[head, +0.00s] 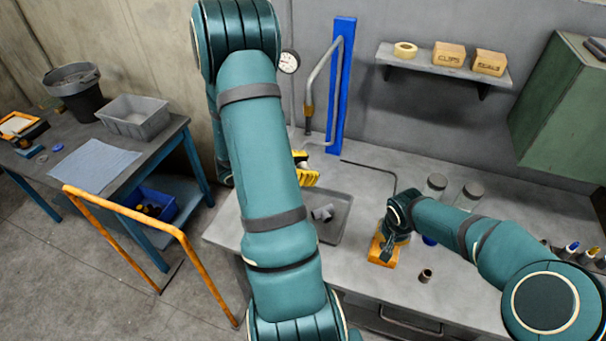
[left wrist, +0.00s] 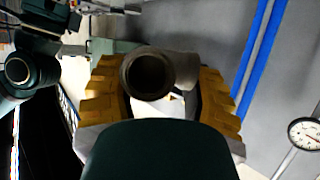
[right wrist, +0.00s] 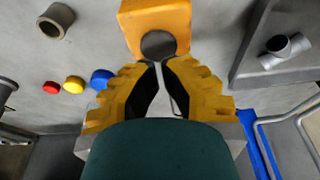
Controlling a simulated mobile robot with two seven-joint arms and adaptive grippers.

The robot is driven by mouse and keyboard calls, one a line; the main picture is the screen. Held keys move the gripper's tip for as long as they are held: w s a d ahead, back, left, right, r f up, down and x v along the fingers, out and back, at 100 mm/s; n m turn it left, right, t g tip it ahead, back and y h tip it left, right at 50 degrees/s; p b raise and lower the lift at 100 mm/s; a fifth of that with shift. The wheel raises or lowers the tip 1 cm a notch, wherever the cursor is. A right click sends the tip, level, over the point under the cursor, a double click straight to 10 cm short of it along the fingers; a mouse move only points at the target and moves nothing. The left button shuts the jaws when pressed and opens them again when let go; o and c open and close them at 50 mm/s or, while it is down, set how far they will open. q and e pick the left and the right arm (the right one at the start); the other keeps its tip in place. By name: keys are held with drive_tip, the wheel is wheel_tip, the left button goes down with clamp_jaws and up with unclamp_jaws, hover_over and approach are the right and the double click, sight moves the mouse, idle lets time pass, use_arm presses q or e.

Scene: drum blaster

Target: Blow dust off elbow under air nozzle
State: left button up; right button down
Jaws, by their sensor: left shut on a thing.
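The grey elbow (left wrist: 172,70) is held between the yellow fingers of my left gripper (left wrist: 160,88), with one round dark opening facing the wrist camera. In the head view my left gripper (head: 305,172) is mostly hidden behind its own arm, and the elbow does not show. The air nozzle (head: 308,112), a bent grey pipe with a brass end, hangs from the blue post above the gripper. Dust is too fine to make out. My right gripper (right wrist: 160,68) has its fingertips almost together near an orange block (right wrist: 160,15); the block also shows in the head view (head: 383,252).
A grey tray (head: 338,222) holds a tee fitting (head: 322,213). A short grey ring (head: 426,275), two jars (head: 437,186) and coloured caps (right wrist: 75,84) stand on the bench. A pressure gauge (head: 289,62) is left of the blue post (head: 343,80). An orange rail (head: 130,210) stands at the left.

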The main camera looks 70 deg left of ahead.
use_arm(q)
drive_tip(key=shift+w+a, duration=0.8)
drive_tip(key=shift+a, duration=0.2)
drive_tip(key=shift+w+a, duration=0.75)
drive_tip(key=shift+a, duration=0.25)
use_arm(e)
drive_tip(key=shift+f, duration=1.95)
idle(2.0)
drive_tip(key=shift+r, duration=0.15)
idle(0.4)
drive_tip(key=shift+r, duration=3.45)
